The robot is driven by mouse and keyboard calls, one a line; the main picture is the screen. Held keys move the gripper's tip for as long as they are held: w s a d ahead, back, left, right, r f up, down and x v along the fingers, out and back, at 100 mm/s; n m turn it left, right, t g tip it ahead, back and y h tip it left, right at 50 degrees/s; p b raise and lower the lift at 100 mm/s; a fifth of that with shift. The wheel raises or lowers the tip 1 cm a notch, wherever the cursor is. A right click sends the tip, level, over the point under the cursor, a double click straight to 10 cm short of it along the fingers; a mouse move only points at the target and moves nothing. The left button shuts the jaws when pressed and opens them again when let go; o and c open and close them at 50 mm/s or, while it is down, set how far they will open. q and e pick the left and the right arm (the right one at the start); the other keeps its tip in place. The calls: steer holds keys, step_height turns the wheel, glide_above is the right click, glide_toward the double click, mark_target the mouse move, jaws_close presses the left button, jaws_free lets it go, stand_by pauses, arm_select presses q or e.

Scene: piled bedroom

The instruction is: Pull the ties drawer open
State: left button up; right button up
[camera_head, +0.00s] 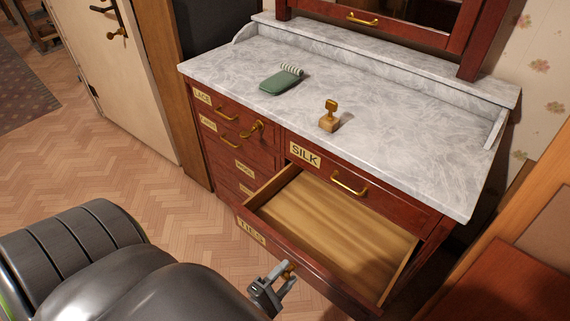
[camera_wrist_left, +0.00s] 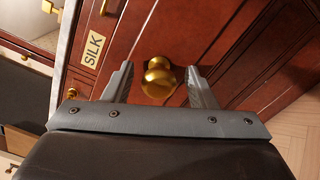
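The ties drawer (camera_head: 251,231), a red-brown wooden front with a "TIES" label, stands pulled well out of the dresser. Its bare wooden inside (camera_head: 335,226) shows and looks empty. My left gripper (camera_head: 276,280) is at the drawer front, by its brass knob (camera_head: 288,271). In the left wrist view a round brass knob (camera_wrist_left: 158,78) sits between my two fingers, with a gap on each side, so the gripper (camera_wrist_left: 158,85) is open. I cannot tell whether either finger touches it. My right gripper is not in view.
The silk drawer (camera_head: 375,190) above is shut. Smaller drawers at left include one labelled "LACE" (camera_head: 203,97). Herringbone floor (camera_head: 120,175) is clear at left.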

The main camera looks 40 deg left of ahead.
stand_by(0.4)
arm_select(q)
steer(key=s+b, duration=0.1)
steer(key=s, duration=1.6)
steer(key=shift+s+a+b, duration=0.2)
steer(key=shift+a+b, duration=0.1)
steer(key=shift+b, duration=0.05)
steer(key=a+f+m+g+y, duration=0.25)
steer(key=f+m+g, duration=0.55)
steer(key=f, duration=0.8)
steer(key=s+a+f+m+g+p, duration=0.1)
steer(key=s+a+f+m+g, duration=0.2)
steer(key=s+f+m+g, duration=0.5)
step_height(320, 180, down, 3)
steer(key=s+m+h, duration=0.1)
steer(key=m, duration=0.5)
steer(key=shift+s+g, duration=0.25)
steer(key=shift+g, duration=0.15)
steer(key=shift+r, duration=0.1)
